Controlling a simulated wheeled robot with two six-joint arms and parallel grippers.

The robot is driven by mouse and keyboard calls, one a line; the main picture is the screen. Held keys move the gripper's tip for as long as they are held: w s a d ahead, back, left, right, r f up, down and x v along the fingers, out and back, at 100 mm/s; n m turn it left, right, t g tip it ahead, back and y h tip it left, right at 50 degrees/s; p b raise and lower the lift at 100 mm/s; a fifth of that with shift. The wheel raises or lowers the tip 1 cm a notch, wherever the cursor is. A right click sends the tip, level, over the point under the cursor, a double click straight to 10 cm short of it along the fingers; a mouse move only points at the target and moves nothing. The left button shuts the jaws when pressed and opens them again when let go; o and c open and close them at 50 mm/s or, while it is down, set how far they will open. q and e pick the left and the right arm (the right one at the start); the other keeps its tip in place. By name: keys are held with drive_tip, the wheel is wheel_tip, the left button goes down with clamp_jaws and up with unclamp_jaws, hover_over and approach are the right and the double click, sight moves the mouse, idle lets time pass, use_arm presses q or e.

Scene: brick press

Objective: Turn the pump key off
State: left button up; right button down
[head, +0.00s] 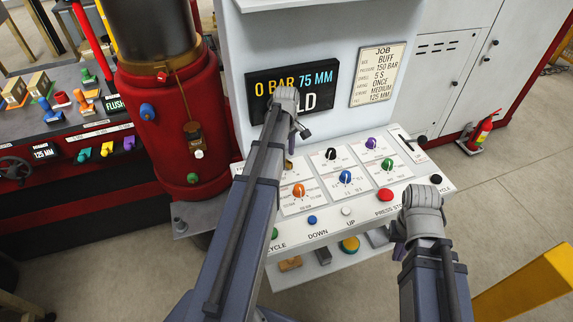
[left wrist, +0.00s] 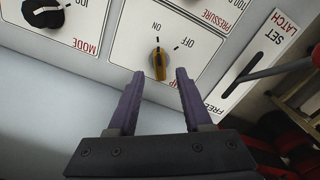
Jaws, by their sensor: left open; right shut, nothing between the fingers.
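The pump key (left wrist: 159,64) is a small yellow key on a white panel plate in the left wrist view. Its pointed end faces the ON mark, with OFF beside it to the right. My left gripper (left wrist: 158,76) is open, its two purple fingers on either side of the key's near end. I see no clear contact. In the head view my left gripper (head: 290,112) is over the control panel (head: 318,232) and hides part of it. My right gripper (head: 425,203) is at the panel's right front corner, shut and empty; its fingertips are largely hidden.
A black mode knob (left wrist: 44,12) and a latch slot (left wrist: 242,72) flank the key's plate. Coloured knobs, such as a blue one (head: 345,177), and a red button (head: 385,195) crowd the panel. A display (head: 262,84) stands behind, a red machine (head: 165,130) at left.

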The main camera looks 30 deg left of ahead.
sight(286, 160)
use_arm(q)
wheel_tip(286, 160, down, 3)
drive_tip(key=shift+f+b, duration=0.1)
drive_tip(key=shift+b, duration=1)
use_arm(e)
wheel_tip(286, 160, down, 3)
drive_tip(key=shift+f, duration=0.1)
use_arm(q)
clamp_jaws()
